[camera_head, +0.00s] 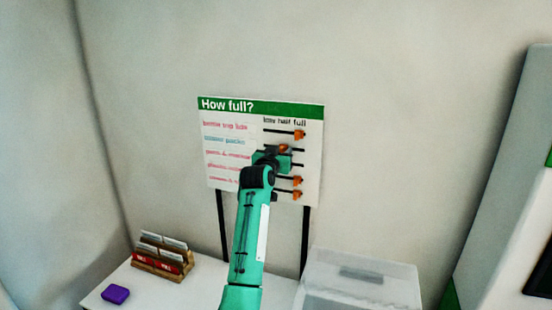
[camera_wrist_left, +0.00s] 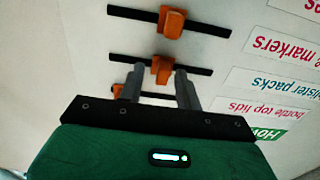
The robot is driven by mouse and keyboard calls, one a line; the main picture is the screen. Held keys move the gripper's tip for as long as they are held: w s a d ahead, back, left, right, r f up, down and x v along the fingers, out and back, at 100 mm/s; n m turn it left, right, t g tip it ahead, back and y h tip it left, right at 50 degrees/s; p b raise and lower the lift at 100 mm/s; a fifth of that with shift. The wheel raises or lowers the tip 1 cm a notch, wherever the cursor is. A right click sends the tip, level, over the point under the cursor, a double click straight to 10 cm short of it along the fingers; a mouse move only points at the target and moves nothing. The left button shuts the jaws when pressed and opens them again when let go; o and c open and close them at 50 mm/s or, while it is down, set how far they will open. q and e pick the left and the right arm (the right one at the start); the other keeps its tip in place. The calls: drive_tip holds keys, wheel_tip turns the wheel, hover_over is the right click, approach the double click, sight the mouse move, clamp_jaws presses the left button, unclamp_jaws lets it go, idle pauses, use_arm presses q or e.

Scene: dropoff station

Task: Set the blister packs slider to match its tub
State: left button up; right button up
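The blister packs label (camera_wrist_left: 258,82) reads upside down in the wrist view. My right gripper is not in view.
The top-row slider (camera_head: 299,134) is at the right end of its track. The pens and markers slider (camera_wrist_left: 171,22) is close by. Below are a white table (camera_head: 201,283), a card rack (camera_head: 160,256), a purple block (camera_head: 115,294) and a clear bin (camera_head: 362,290).

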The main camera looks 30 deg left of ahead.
use_arm(q)
drive_tip(key=b+v, duration=0.5)
drive_tip(key=v, duration=0.8)
drive_tip(key=shift+s+b, duration=0.3)
drive_tip(key=shift+d, duration=0.15)
